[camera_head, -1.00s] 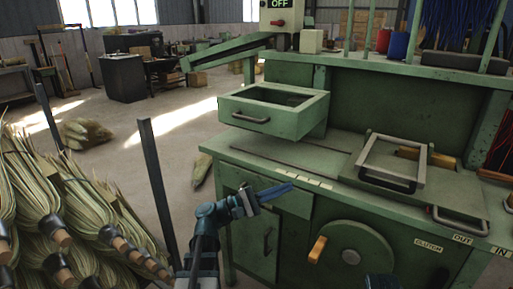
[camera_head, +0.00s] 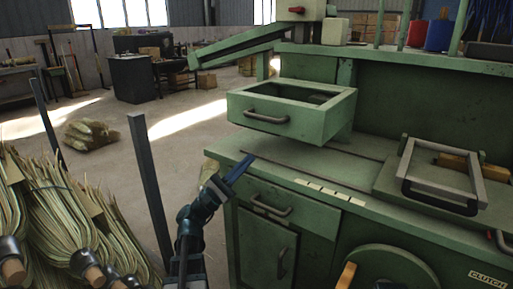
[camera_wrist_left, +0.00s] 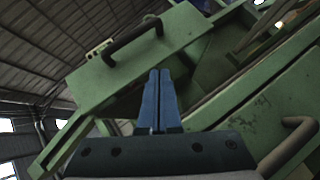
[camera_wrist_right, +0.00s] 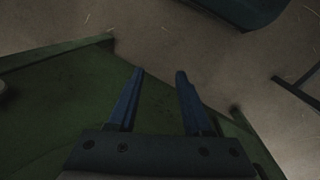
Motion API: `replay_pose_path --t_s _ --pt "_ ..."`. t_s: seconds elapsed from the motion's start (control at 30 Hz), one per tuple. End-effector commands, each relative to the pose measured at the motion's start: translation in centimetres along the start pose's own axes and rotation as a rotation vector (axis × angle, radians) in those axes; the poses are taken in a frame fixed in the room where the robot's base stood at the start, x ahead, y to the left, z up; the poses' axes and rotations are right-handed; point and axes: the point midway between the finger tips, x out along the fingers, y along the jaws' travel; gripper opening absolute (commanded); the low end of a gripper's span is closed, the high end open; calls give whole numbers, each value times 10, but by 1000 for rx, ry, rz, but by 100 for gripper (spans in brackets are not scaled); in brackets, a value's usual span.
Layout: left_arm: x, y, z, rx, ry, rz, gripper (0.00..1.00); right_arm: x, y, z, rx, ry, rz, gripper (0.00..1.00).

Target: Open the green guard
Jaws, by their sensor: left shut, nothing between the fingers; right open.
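The green guard (camera_head: 318,120) is a box-shaped green piece with a dark bar handle (camera_head: 265,116) on its front. It sits above the left part of the green bench. My left gripper (camera_head: 243,165) is shut and empty, below and left of the guard and apart from its handle. In the left wrist view, the closed blue fingers (camera_wrist_left: 159,75) point up toward the guard's green underside, and the handle (camera_wrist_left: 131,40) shows beyond them, up and left. My right gripper (camera_wrist_right: 158,75) is open and empty in the right wrist view, over a dark green surface and the floor.
The green bench (camera_head: 330,232) has a drawer handle (camera_head: 270,205) just below my left gripper. A grey frame with a black handle (camera_head: 440,198) lies on the bench at right. Broom bundles (camera_head: 60,215) and dark posts (camera_head: 150,180) stand at left. Floor between is clear.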

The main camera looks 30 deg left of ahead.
Motion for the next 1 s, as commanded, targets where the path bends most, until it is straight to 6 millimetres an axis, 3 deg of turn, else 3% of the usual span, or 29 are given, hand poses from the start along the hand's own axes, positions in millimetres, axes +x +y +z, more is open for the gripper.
replay_pose_path --t_s 0.1,0.43,0.7,1.0 --pt "28 4 3 -2 -1 -2 0 -21 2 1 1 0 -3 50" --pt "96 3 3 -2 -2 -3 0 -63 5 4 3 0 -9 50" --pt "112 1 25 1 0 -1 0 -84 7 5 2 0 -9 50" --pt "116 0 29 1 0 -1 0 -89 7 5 2 0 -9 50"
